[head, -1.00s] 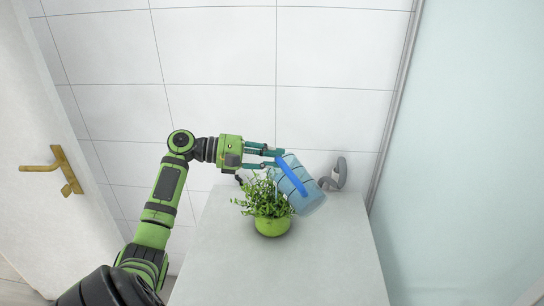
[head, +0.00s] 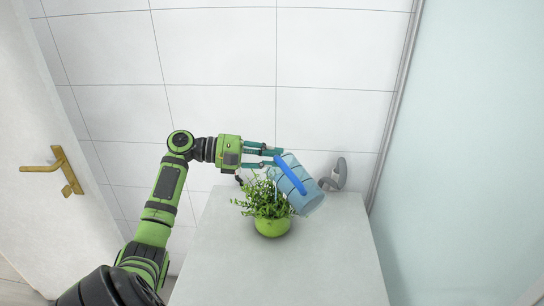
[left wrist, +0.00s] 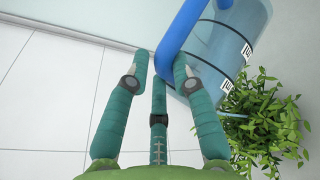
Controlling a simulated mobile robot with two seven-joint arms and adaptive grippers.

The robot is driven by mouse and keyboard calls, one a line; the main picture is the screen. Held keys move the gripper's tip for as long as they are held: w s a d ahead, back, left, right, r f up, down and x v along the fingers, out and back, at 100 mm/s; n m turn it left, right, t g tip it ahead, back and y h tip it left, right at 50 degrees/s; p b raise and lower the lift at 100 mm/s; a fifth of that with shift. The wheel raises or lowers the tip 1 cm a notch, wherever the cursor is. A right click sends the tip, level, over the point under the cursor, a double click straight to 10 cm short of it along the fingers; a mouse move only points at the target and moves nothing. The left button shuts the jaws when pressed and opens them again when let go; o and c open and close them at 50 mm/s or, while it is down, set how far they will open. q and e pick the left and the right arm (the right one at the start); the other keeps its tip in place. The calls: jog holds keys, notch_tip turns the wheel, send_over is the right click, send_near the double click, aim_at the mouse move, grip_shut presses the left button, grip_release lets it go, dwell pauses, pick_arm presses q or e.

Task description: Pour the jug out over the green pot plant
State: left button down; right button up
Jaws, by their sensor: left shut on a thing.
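A clear blue jug (head: 305,192) with dark bands and a bright blue handle (head: 290,174) is held tilted at the right of the plant. My left gripper (head: 279,158) is shut on the jug's handle. The green pot plant (head: 268,200) stands upright on a pale table, with leafy stems in a lime green pot. The jug overlaps the plant's right side in the head view. In the left wrist view, the handle (left wrist: 178,30) passes between my fingers, with the jug (left wrist: 228,50) behind and the leaves (left wrist: 255,125) at the right. My right gripper is not in view.
The pale table (head: 290,270) is clear in front of the plant. A grey curled object (head: 336,175) stands at its back right. A tiled wall (head: 220,60) is behind. A white door with a brass handle (head: 58,168) is at the left, and a pale glass panel (head: 465,150) is at the right.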

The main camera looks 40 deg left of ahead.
pick_arm(q)
jog(key=shift+w+a+r+n+p, duration=0.15)
jog(key=shift+a+n, duration=0.1)
jog(key=shift+a, duration=0.3)
jog(key=shift+w+a+r+n+p, duration=0.15)
jog(key=shift+a+n, duration=0.1)
jog(key=shift+a, duration=0.25)
jog(key=shift+s, duration=0.1)
jog(key=shift+a+f+t+h, duration=0.1)
jog(key=shift+a+t+h, duration=0.05)
jog(key=shift+t+h, duration=0.15)
dwell(1.2)
jog(key=shift+a+f+n+h+b, duration=0.4)
jog(key=shift+a+f+n, duration=0.15)
jog(key=shift+a+n, duration=0.2)
dwell(0.8)
